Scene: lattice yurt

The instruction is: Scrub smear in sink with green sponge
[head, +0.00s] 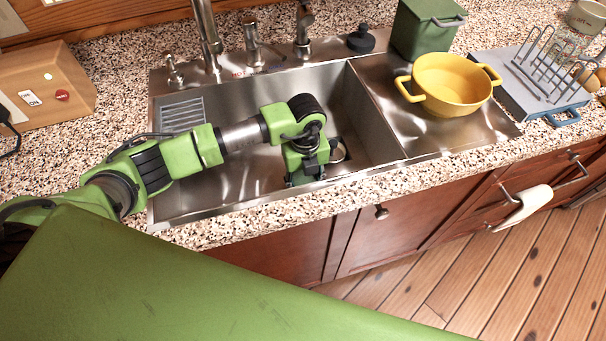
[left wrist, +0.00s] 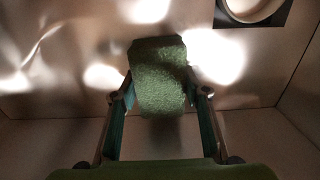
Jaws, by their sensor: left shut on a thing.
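The green sponge (left wrist: 158,62) sits between the fingers of my left gripper (left wrist: 160,97), which is shut on it. In the head view my left gripper (head: 303,176) reaches down into the steel sink (head: 362,112), near its front wall, and the sponge is hidden there. I cannot tell whether the sponge touches the sink floor. No smear can be made out; bright reflections cover the steel, and my arm hides part of the basin. My right gripper is not in view.
A drain (left wrist: 254,8) shows at the top right of the left wrist view. A yellow pot (head: 452,86) stands on the drainboard right of the basin. Faucets (head: 303,32) line the back edge. A dish rack (head: 540,85) and green canister (head: 420,35) stand beyond.

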